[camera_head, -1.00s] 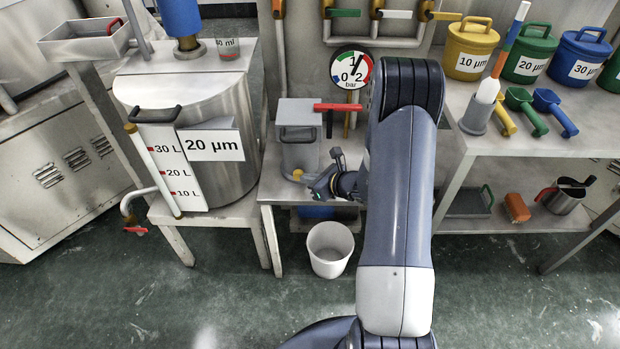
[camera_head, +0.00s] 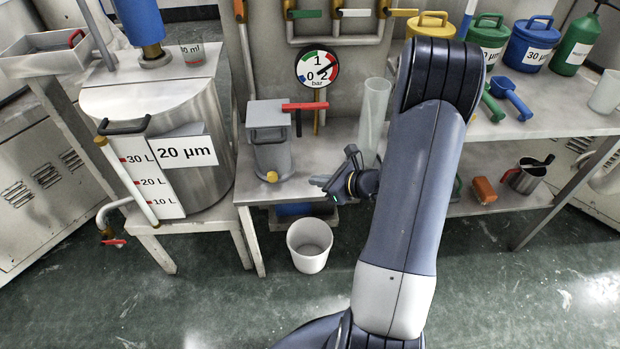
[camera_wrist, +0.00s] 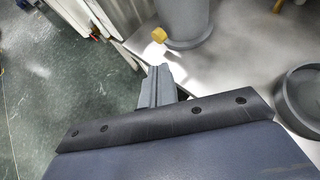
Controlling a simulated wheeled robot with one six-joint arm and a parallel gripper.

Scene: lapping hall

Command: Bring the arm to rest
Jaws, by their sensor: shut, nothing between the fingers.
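My arm rises from the bottom of the head view and bends at the top, with its forearm mostly hidden behind the upper link. My gripper (camera_head: 322,184) sticks out to the left of the arm, above the front of the middle bench. It is shut and empty. In the wrist view its fingers (camera_wrist: 156,85) lie together, with the bench top and green floor beyond. A grey pot with a yellow knob (camera_head: 273,155) stands on the bench to the left of the gripper and apart from it.
A clear tube (camera_head: 373,115) stands on the bench close behind my wrist. A white bucket (camera_head: 309,245) is on the floor below the gripper. A steel tank (camera_head: 205,110) labelled 20 µm stands left. The right bench (camera_head: 545,124) bears lidded pails and scoops. Floor in front is clear.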

